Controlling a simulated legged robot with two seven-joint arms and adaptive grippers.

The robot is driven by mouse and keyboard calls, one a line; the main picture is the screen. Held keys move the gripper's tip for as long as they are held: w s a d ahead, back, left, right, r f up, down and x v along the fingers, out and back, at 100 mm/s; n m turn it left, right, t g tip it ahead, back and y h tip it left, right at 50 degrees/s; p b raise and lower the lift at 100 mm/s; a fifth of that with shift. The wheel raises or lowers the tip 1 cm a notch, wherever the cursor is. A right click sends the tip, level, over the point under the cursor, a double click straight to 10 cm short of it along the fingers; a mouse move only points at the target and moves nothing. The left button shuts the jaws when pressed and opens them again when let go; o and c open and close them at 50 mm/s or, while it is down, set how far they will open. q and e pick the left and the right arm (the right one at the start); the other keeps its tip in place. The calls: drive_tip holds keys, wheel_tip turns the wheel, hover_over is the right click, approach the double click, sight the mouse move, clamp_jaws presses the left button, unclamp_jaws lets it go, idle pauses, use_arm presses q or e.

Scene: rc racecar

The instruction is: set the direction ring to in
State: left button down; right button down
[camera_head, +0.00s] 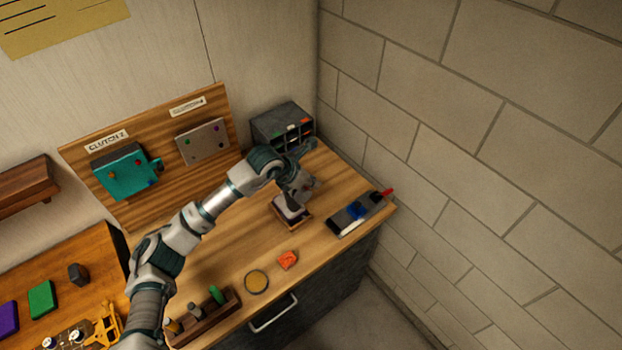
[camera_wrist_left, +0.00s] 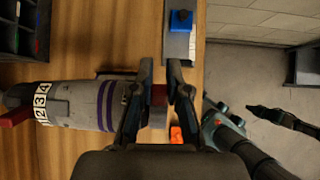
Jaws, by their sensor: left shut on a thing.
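A grey cylindrical tool (camera_wrist_left: 75,105) with purple bands and a white number strip lies on the bench in the left wrist view. A red part shows at its left end. My left gripper (camera_wrist_left: 160,72) is at its right end, shut on a dark red part (camera_wrist_left: 158,95) there; I cannot tell if this is the direction ring. No "in" marking can be read. In the head view my left gripper (camera_head: 292,197) reaches down over the tool, hiding most of it, by a small brown holder (camera_head: 303,223).
A grey tray (camera_head: 345,222) with a blue item lies right of the gripper. A dark compartment box (camera_head: 283,125) stands behind. An orange piece (camera_head: 288,260), a round yellowish dish (camera_head: 257,281) and a wooden rack (camera_head: 208,318) are near the front edge. A block wall bounds the right.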

use_arm(q)
drive_tip(key=shift+w+d, duration=0.1)
drive_tip(key=shift+d, duration=0.1)
drive_tip(key=c, duration=1.1)
unclamp_jaws()
drive_tip(key=v, duration=1.2)
drive_tip(key=shift+d+r, duration=0.1)
use_arm(e)
drive_tip(key=shift+a+r, duration=0.1)
drive_tip(key=shift+a, duration=0.25)
